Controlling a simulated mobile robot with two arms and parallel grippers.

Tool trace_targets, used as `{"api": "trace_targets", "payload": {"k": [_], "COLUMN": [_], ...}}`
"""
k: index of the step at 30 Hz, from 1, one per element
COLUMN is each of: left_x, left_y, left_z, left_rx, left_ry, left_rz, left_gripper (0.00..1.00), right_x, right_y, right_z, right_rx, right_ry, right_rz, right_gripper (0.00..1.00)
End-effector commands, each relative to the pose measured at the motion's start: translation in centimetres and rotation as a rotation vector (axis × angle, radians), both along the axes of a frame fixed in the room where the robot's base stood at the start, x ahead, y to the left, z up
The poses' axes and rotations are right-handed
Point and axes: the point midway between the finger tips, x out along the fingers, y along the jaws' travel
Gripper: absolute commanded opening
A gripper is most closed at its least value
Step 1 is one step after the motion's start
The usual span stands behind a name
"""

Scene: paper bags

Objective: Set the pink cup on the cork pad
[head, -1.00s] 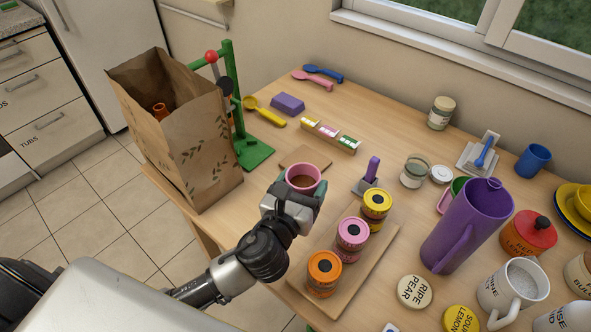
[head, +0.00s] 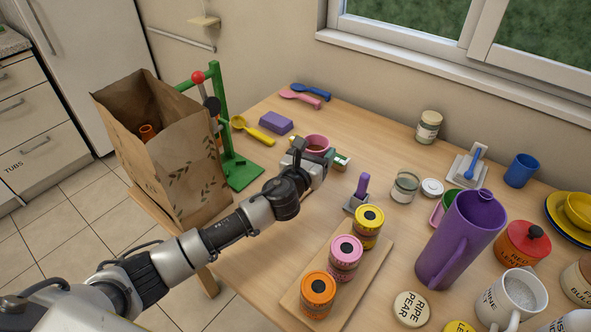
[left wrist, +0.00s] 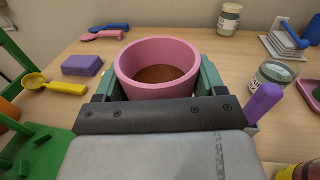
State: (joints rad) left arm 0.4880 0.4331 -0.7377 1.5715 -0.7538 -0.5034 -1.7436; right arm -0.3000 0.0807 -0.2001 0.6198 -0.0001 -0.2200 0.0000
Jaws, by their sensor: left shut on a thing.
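The pink cup (head: 317,140) has brown contents and is upright in my left gripper (head: 316,154). In the left wrist view the cup (left wrist: 126,72) sits between the two green-padded fingers (left wrist: 157,82), which are shut on its sides. The cup is over the back middle part of the table. I cannot tell whether its base touches anything. The cork pad is not visible now; the gripper and cup may cover it. My right gripper is not in view.
A rack with coloured tiles (head: 342,161) is partly hidden beside the gripper. A purple block (head: 276,122) and yellow spoon (head: 255,132) lie to the left, near the green stand (head: 240,172) and paper bag (head: 180,165). A purple-handled tool (head: 361,187) stands to the right; jars stand on a board (head: 372,262).

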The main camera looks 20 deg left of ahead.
Motion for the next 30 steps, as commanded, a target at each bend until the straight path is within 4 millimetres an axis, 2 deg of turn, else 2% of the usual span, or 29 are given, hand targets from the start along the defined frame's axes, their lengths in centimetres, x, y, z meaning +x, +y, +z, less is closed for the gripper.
{"api": "trace_targets", "payload": {"k": [1, 3, 9, 11, 19, 30], "left_x": [0.3, 0.6, 1.3, 1.3, 1.3, 1.3], "left_y": [1.3, 2.7, 5.1, 5.4, 5.4, 5.4], "left_z": [-1.0, -2.0, -3.2, -3.4, -7.2, -7.4], "left_rx": [0.003, 0.001, 0.000, 0.000, -0.003, -0.001], "left_ry": [0.002, 0.001, -0.002, -0.001, 0.000, -0.002], "left_rz": [0.003, 0.003, 0.000, 0.000, 0.000, -0.001], "left_gripper": [0.42, 0.42, 0.42, 0.42, 0.42, 0.42], "right_x": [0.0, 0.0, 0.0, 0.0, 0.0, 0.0], "right_y": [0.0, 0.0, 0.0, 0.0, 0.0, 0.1], "right_z": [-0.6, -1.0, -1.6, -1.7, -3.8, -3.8], "right_rx": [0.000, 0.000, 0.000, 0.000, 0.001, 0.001], "right_ry": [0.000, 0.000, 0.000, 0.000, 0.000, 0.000], "right_rz": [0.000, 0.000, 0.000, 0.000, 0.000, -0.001], "right_gripper": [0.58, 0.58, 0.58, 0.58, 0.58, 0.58]}}
